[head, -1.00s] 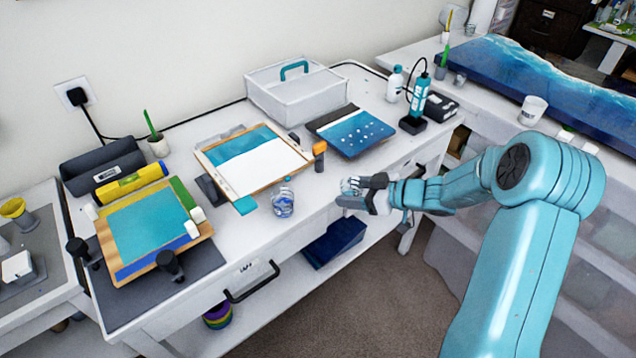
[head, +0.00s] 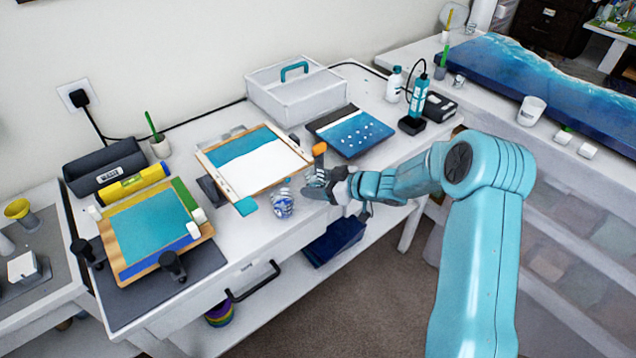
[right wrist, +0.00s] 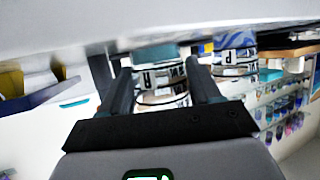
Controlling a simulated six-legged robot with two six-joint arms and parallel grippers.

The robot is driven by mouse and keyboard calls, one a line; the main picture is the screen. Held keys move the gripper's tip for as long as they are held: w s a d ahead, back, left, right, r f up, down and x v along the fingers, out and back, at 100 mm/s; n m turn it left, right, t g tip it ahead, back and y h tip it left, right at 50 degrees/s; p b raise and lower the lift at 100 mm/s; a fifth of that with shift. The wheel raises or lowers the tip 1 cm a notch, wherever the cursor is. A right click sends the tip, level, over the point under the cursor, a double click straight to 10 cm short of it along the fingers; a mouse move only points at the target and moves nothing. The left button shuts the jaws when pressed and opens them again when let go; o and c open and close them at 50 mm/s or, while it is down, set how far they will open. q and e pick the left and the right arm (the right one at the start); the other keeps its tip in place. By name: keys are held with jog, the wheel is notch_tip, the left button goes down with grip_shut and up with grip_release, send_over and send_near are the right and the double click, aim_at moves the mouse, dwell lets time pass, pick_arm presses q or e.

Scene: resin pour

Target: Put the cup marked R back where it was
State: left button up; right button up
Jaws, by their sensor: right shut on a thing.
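My right gripper (head: 318,187) is over the front edge of the white table, shut on a small clear cup. In the right wrist view my right gripper's fingers (right wrist: 161,92) stand on both sides of this cup marked R (right wrist: 150,80). In the head view the held cup is mostly hidden by the gripper. A second cup with blue in it (head: 282,204) stands on the table just left of the gripper. It also shows in the right wrist view (right wrist: 235,45), apart from the held one. My left gripper is not in view.
A framed board (head: 262,172) lies behind the cups, with an orange-topped tool (head: 319,152) near its right corner. A blue dotted panel (head: 352,131) lies farther right. A white box (head: 296,95) stands at the back. A drawer handle (head: 252,282) sticks out in front.

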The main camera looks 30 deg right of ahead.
jog(key=shift+w+f, duration=0.1)
jog(key=shift+f, duration=0.15)
jog(key=o, duration=1.1)
jog(key=shift+r, duration=0.1)
jog(key=shift+r, duration=0.2)
jog(key=shift+s+d, duration=0.25)
jog(key=shift+s, duration=0.1)
jog(key=v, duration=1.1)
jog(key=shift+s+r+b, duration=0.15)
jog(key=shift+b, duration=0.25)
